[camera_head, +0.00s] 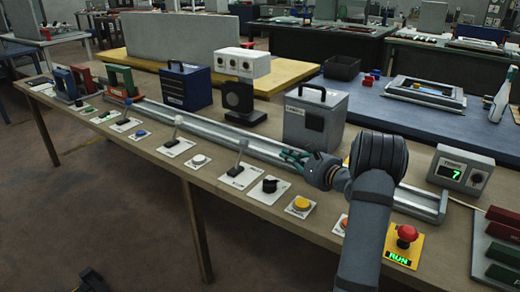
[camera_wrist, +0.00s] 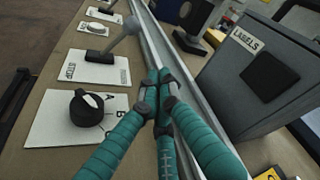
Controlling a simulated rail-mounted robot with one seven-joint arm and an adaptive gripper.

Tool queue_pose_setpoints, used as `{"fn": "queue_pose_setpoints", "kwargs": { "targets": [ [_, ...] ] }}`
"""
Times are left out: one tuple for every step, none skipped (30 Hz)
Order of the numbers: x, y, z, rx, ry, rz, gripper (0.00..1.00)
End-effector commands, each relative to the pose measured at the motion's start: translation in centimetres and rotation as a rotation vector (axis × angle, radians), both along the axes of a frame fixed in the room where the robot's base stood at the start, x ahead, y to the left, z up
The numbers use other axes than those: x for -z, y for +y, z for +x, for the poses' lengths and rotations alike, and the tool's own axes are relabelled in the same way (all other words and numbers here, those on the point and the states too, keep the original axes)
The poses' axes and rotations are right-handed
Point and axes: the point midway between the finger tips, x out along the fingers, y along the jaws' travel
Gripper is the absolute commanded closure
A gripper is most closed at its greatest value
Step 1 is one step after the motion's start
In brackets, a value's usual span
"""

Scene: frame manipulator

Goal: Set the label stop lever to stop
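The lever (camera_head: 241,158) nearest my gripper stands on a white plate (camera_head: 246,183) at the bench's front edge, left of the black knob. In the wrist view this grey lever (camera_wrist: 120,38) rises from a black base and leans up and right; lettering that looks like STOP is on the plate's left side (camera_wrist: 68,68). The grey box marked LABELS (camera_head: 316,120) stands behind the rail. My gripper (camera_head: 290,156) has teal fingers and hangs over the rail, right of the lever and apart from it. In the wrist view its fingertips (camera_wrist: 159,78) are together with nothing between them.
A black rotary knob (camera_head: 270,186) and a yellow button (camera_head: 301,203) sit along the front edge. Another lever (camera_head: 176,131) stands farther left. The metal rail (camera_head: 220,127) runs behind the controls. A red stop button (camera_head: 406,234) is at right.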

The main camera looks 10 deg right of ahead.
Motion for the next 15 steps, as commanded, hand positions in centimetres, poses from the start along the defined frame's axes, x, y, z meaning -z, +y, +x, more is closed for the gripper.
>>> {"fn": "queue_pose_setpoints", "kwargs": {
  "targets": [
    [0.0, 0.0, 0.0, 0.0, 0.0, 0.0, 1.0],
    [0.0, 0.0, 0.0, 0.0, 0.0, 0.0, 1.0],
    [0.0, 0.0, 0.0, 0.0, 0.0, 0.0, 1.0],
    [0.0, 0.0, 0.1, 0.0, 0.001, 0.0, 1.0],
    [0.0, 0.1, 0.2, 0.0, 0.001, 0.0, 1.0],
    [0.1, 0.2, 0.4, -0.001, 0.001, 0.001, 1.0],
    [0.1, 0.3, 0.6, -0.001, 0.0, 0.001, 1.0],
    [0.1, 0.4, 0.9, -0.001, 0.0, 0.0, 1.0],
    [0.2, 0.7, 1.4, -0.002, 0.0, 0.0, 1.0],
    [0.3, 0.9, 1.8, -0.003, 0.001, 0.0, 1.0],
    [0.3, 1.1, 2.2, -0.003, 0.001, -0.001, 1.0],
    [0.4, 1.4, 2.9, -0.004, 0.0, -0.001, 1.0],
    [0.5, 1.6, 3.4, -0.004, 0.0, -0.001, 1.0],
    [0.6, 1.9, 4.0, -0.004, 0.0, -0.001, 1.0],
    [0.8, 2.3, 4.8, -0.005, 0.0, 0.0, 1.0]
  ]
}}
